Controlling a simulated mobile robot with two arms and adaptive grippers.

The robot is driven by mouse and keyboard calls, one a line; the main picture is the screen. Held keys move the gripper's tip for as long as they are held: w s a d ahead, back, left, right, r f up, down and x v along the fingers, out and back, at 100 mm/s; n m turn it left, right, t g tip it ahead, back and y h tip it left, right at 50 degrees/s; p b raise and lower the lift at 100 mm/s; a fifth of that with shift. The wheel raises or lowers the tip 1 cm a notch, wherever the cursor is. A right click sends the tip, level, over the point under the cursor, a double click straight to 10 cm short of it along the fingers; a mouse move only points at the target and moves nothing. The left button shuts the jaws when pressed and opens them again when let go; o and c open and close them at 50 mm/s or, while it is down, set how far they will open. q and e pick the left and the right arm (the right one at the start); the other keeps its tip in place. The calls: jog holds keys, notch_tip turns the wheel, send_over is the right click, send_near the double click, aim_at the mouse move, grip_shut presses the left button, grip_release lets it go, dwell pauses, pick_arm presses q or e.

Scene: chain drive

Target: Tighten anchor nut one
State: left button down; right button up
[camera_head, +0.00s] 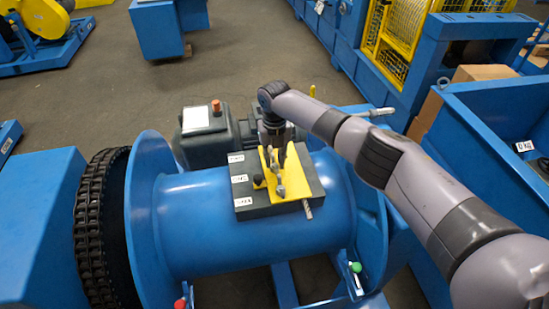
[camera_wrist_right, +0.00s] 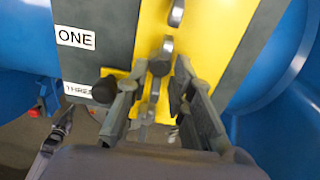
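A dark block (camera_head: 302,165) with a yellow plate (camera_head: 296,178) sits on the blue drum. The plate bears small silver metal parts (camera_head: 280,191), which I take for anchor hardware; which is nut one is unclear. White labels run down the block's left side; one reads ONE in the wrist view (camera_wrist_right: 75,38). My right gripper (camera_head: 273,146) points down over the plate's far part. In the wrist view its fingers (camera_wrist_right: 161,72) are apart on either side of a silver part (camera_wrist_right: 166,46); contact cannot be told. My left gripper is not seen.
A black knob (camera_head: 258,181) stands at the plate's left edge, close to the right gripper's finger in the wrist view (camera_wrist_right: 104,89). A bolt end (camera_head: 308,210) sticks out of the block's front. A chain sprocket (camera_head: 101,225) flanks the drum. A grey motor (camera_head: 204,135) stands behind.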

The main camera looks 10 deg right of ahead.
grip_shut()
